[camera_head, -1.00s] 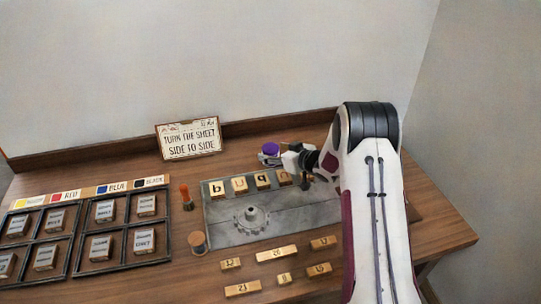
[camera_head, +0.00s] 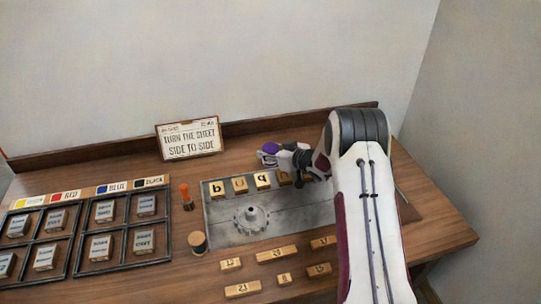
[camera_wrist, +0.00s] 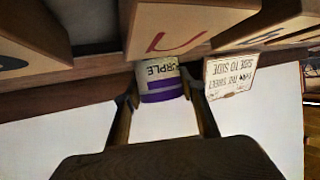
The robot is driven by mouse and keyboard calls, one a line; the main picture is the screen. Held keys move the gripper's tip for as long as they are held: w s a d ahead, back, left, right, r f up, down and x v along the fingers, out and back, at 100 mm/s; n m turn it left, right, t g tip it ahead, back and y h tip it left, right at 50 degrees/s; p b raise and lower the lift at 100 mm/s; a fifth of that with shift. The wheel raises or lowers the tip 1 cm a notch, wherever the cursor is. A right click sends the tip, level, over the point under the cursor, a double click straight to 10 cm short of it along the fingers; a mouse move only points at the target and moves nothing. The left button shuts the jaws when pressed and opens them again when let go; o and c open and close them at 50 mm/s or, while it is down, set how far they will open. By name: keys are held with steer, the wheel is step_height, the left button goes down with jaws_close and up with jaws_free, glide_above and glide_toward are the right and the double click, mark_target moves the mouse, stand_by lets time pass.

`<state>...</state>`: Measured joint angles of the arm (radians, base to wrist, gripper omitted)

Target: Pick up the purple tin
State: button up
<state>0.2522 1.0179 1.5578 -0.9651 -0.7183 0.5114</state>
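The purple tin (camera_head: 270,147) has a purple top and a pale label, and stands behind the metal plate. In the wrist view, which is upside down, the tin (camera_wrist: 161,86) shows its "PURPLE" label and purple band between my two fingertips. My gripper (camera_head: 274,154) reaches it low from the right. In the wrist view my gripper (camera_wrist: 161,88) looks open, with one finger on each side of the tin and very little gap. Whether either finger touches it is hard to tell. Part of the tin is hidden by the gripper in the head view.
Lettered blocks (camera_head: 240,184) stand on the metal plate (camera_head: 220,219) just in front of my gripper. A sign (camera_head: 188,139) stands behind to the left. An orange-topped stamp (camera_head: 186,195), a round spool (camera_head: 198,243), numbered blocks (camera_head: 277,254) and divided trays (camera_head: 77,240) lie nearer.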

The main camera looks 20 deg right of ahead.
mark_target(271, 148)
steer(key=c, duration=0.5)
steer(key=shift+o, duration=0.2)
steer(key=shift+r, duration=0.2)
steer(key=shift+r, duration=4.85)
